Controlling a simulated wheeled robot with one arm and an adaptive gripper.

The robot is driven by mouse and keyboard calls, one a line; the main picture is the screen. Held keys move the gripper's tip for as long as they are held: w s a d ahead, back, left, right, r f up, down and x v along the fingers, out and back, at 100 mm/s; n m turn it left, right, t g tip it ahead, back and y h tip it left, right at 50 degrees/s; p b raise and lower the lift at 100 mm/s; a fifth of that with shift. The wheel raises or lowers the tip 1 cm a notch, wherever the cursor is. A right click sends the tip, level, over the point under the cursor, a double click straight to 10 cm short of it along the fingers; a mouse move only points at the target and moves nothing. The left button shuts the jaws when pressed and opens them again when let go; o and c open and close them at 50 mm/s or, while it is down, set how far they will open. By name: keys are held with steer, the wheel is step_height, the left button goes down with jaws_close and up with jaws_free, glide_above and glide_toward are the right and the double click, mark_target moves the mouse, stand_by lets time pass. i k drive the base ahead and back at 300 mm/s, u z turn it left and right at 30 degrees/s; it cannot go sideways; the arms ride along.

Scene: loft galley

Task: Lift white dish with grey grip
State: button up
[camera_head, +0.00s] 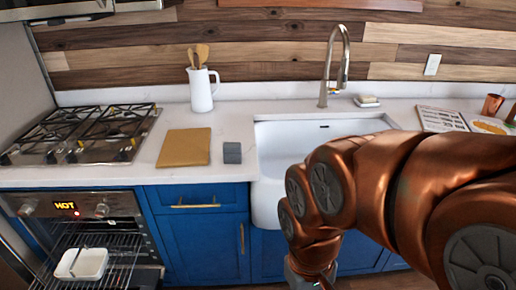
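A white dish (82,263) sits on the wire rack of the open oven at the lower left. A small dark line shows near its middle, too small to make out. A grey block-like piece (232,153), possibly the grey grip, rests on the counter left of the sink, well apart from the dish. My copper-coloured arm comes in from the right. Only the grey top of my gripper (308,279) shows at the bottom edge, right of the dish and below the counter front. Its fingers are cut off by the frame.
The oven (85,203) is open with its rack (120,253) out; its display reads HOT. A gas hob (80,134), tan board (184,147), white utensil jug (202,90) and sink with tap (325,95) line the counter. Blue cabinets (205,245) stand right of the oven.

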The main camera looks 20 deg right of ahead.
mark_target(232, 150)
steer(key=z, duration=0.25)
steer(key=i, duration=0.5)
steer(key=u, duration=1.55)
